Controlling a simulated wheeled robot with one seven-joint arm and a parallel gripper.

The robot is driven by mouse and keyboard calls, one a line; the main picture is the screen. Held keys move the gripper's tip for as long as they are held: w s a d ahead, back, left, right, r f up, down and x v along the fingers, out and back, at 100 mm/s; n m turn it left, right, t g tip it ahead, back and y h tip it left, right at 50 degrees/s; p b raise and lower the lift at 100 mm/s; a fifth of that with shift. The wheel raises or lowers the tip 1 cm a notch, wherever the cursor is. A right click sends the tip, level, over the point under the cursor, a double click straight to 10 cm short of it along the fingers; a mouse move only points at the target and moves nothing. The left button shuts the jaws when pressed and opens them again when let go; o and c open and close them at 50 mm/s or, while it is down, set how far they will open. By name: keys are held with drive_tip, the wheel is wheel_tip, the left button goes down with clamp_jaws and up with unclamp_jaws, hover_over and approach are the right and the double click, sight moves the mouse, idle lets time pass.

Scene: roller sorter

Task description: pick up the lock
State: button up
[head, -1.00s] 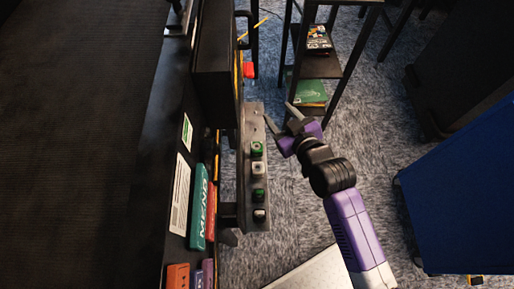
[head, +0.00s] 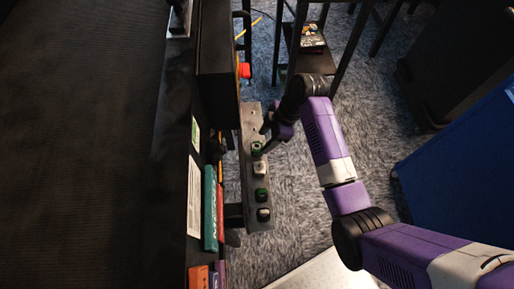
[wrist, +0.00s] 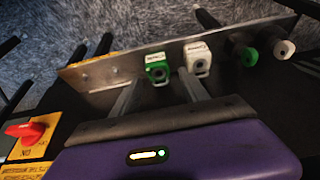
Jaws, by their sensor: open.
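A green lock (wrist: 158,68) hangs on a metal plate (wrist: 100,70) in the wrist view. A white lock (wrist: 197,58) is just right of it, then a darker green one (wrist: 246,56) and a white one (wrist: 284,48). In the head view they form a column down the plate (head: 249,122), with the green lock (head: 257,147) at the top. My gripper (wrist: 160,79) is open, its fingertips either side of the green lock; the right fingertip lies between green and white. I cannot tell whether they touch it. It also shows in the head view (head: 266,138).
A red rotary switch (wrist: 26,132) on a yellow panel is at the wrist view's lower left. The dark machine and belt (head: 80,150) fill the head view's left. A dark shelf stand (head: 310,45) is behind my arm; a blue panel (head: 465,175) stands right.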

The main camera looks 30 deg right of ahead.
sight(255, 148)
drive_tip(key=x, duration=0.6)
drive_tip(key=shift+w+a+f, duration=0.1)
drive_tip(key=shift+w+a, duration=0.2)
drive_tip(key=shift+w, duration=0.05)
clamp_jaws()
